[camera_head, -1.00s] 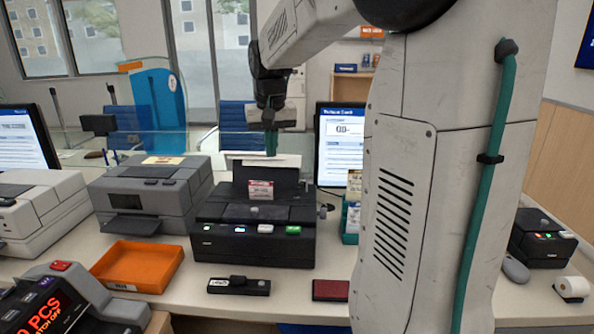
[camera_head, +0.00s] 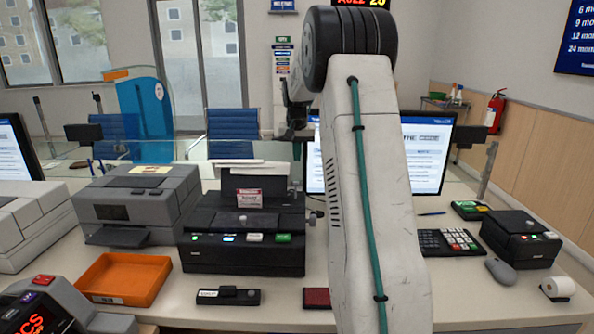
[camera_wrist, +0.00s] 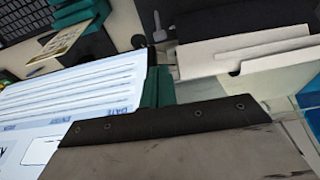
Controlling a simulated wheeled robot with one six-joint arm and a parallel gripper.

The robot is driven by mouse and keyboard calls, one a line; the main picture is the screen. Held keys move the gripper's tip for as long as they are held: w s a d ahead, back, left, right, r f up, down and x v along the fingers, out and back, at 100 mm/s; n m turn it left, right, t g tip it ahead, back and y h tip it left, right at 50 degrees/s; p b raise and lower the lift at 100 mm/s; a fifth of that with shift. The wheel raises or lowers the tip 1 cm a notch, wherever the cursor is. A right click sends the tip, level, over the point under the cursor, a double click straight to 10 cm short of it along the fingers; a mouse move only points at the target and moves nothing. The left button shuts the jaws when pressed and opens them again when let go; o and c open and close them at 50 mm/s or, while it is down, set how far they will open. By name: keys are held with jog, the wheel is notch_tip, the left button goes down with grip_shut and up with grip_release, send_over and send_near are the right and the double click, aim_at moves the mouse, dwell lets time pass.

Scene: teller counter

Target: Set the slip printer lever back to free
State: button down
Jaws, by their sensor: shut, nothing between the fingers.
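The slip printer (camera_head: 245,257) is the black machine on the counter, with a white slip standing at its back and lit buttons on its front. A small grey knob (camera_head: 311,218) shows at its right side and may be the lever; its setting is too small to tell. A grey lever-like piece with a round end also shows in the wrist view (camera_wrist: 140,40). My gripper (camera_wrist: 158,85) shows its teal fingers shut and empty in the wrist view. In the head view it hangs above the printer's right rear, its fingertips hard to make out.
A grey printer (camera_head: 130,205) and an orange tray (camera_head: 125,278) stand left. A monitor (camera_head: 425,150) is behind my arm. A black stapler-like item (camera_head: 228,296) and dark red pad (camera_head: 316,298) lie in front. A keypad (camera_head: 448,242) and small black machine (camera_head: 520,240) are right.

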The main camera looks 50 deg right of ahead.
jog(key=x, duration=0.9)
jog(key=shift+f, duration=0.25)
